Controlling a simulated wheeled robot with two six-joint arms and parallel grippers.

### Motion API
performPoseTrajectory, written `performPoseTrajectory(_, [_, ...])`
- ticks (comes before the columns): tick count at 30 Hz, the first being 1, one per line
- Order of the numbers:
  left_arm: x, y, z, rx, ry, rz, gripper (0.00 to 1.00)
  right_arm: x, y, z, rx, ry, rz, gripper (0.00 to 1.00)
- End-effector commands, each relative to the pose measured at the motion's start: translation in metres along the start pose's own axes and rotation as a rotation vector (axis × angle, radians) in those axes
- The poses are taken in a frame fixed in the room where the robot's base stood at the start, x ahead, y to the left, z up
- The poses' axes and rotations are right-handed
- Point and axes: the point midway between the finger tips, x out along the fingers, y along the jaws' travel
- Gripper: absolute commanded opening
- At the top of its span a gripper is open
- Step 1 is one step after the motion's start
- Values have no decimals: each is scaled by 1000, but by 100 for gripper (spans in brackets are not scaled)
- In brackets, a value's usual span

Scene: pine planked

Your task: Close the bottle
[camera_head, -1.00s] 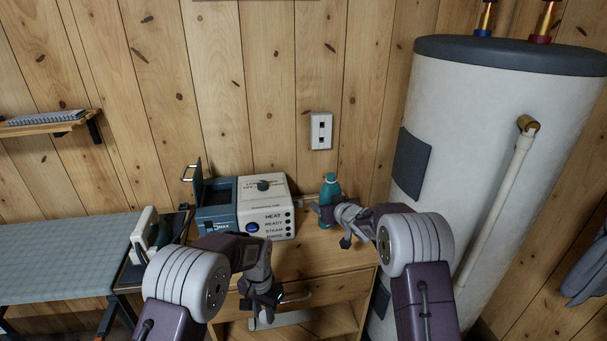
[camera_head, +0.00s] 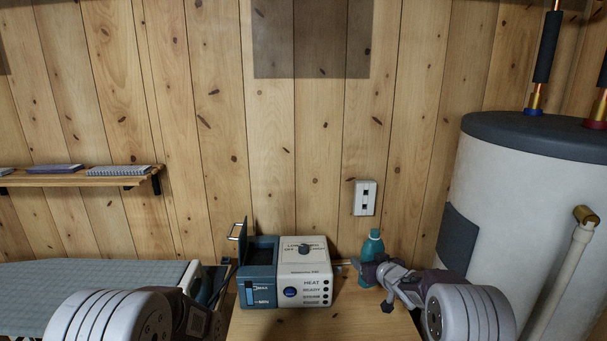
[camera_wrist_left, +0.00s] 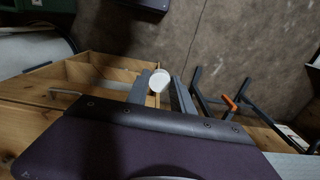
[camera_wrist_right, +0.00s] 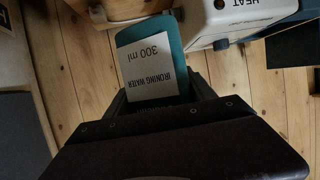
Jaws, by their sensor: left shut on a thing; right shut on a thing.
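The teal bottle (camera_head: 372,244) stands upright at the back right of the wooden cabinet top. In the right wrist view the bottle (camera_wrist_right: 153,62) shows a white label reading "IRONING WATER 300 ml". My right gripper (camera_wrist_right: 160,94) is shut on the bottle's body; its fingers lie on either side of it. A small round white cap (camera_wrist_left: 160,80) is between the fingers of my left gripper (camera_wrist_left: 158,92), which is shut on it. The left gripper is out of the head view, with only part of its arm showing. The bottle's mouth is too small to make out.
A blue and white steam station (camera_head: 304,268) with an open lid stands left of the bottle on the cabinet top (camera_head: 320,323). A white water heater (camera_head: 530,210) is to the right. An ironing board (camera_head: 90,282) lies to the left.

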Motion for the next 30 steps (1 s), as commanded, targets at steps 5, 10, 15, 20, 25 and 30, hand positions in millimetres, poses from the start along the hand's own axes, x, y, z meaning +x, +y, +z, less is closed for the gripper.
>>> performPoseTrajectory(5, [0,0,0,2,0,0,0,-1,-1,-1,-1,3,-2,0])
performPoseTrajectory(10, [0,0,0,3,0,0,0,-8,-13,6,-20,2,-45,0])
performPoseTrajectory(15, [0,0,0,3,0,0,0,-23,-39,20,-57,1,-135,0])
performPoseTrajectory(20, [0,0,0,3,0,0,0,-38,-64,33,-93,2,-223,0])
performPoseTrajectory(25, [0,0,0,3,0,0,0,-54,-90,48,-130,1,-315,0])
performPoseTrajectory(30, [0,0,0,3,0,0,0,-69,-117,62,-168,2,-408,0])
